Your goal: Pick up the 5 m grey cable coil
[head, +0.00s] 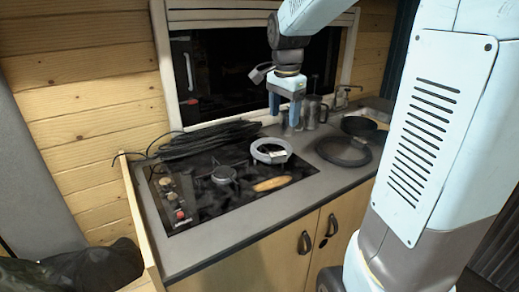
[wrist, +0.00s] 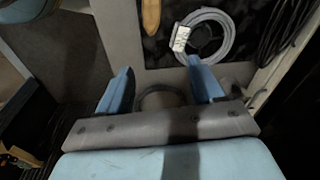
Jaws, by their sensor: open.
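The grey cable coil (head: 271,151), a pale ring with a white label, lies on the dark hob at its right rear part. It also shows in the wrist view (wrist: 222,24), at the top right of centre, with its label toward the left. My gripper (head: 285,116) is open and empty, pointing down above the counter. In the wrist view my gripper (wrist: 158,68) has its two blue fingers spread apart, and the coil lies beyond the right fingertip, not between them. A dark ring-shaped thing (wrist: 160,90) shows below, between the fingers.
A heap of black cable (head: 208,138) lies behind the hob. A wooden-coloured piece (head: 271,184) lies in front of the coil. A dark round item (head: 343,151) rests on the counter to the right, near metal mugs (head: 312,112) and a dark pan (head: 360,128). The counter's front strip is clear.

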